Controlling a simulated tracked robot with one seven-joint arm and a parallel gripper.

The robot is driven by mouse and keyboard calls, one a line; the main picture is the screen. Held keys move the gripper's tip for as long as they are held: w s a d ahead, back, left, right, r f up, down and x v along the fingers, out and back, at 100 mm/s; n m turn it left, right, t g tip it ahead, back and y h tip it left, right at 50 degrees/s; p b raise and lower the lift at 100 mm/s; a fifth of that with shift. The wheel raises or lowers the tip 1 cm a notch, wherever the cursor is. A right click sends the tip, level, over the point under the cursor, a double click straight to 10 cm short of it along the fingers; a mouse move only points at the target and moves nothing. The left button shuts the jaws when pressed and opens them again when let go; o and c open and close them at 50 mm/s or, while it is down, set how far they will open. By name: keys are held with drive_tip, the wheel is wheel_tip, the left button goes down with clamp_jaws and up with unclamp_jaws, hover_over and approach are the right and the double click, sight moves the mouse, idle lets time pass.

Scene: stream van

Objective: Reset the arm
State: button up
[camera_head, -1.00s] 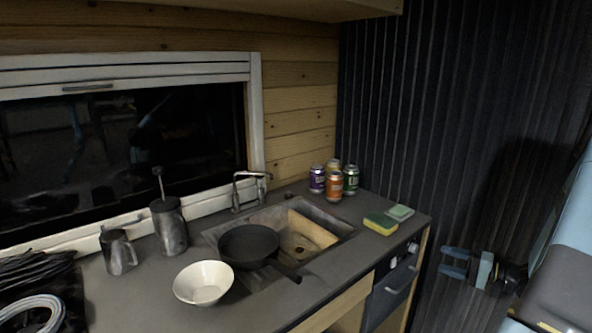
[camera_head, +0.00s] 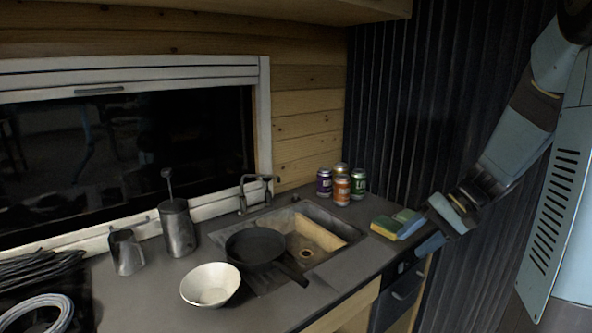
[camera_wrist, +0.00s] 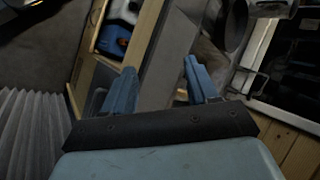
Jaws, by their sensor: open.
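My arm reaches in from the right side of the head view, in front of the dark ribbed wall. My gripper (camera_head: 420,238) is at the right front corner of the counter, close to the sponges. In the wrist view my gripper (camera_wrist: 160,68) has its two blue fingers spread apart, with nothing held between them. Behind the fingers lies the grey counter edge. The fingers partly overlap the sponges in the head view, and I cannot tell whether they touch.
The counter (camera_head: 150,305) holds a white bowl (camera_head: 210,285), a dark pan (camera_head: 255,246) over the sink (camera_head: 345,229), a faucet (camera_head: 243,195), a press pot (camera_head: 177,228), a metal jug (camera_head: 126,252), several cans (camera_head: 342,190) and sponges (camera_head: 384,227).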

drive_tip(key=s+a+r+n+t+h, duration=0.1)
drive_tip(key=s+a+r+t+h, duration=0.1)
drive_tip(key=s+r+h, duration=0.2)
drive_tip(key=s+a+r+t+h, duration=0.2)
drive_tip(key=s+r+h, duration=0.2)
drive_tip(key=s+r, duration=0.4)
drive_tip(key=s, duration=0.2)
drive_tip(key=shift+s+n+t, duration=0.35)
drive_tip(key=shift+n+t, duration=0.05)
drive_tip(key=shift+r, duration=0.1)
idle(0.4)
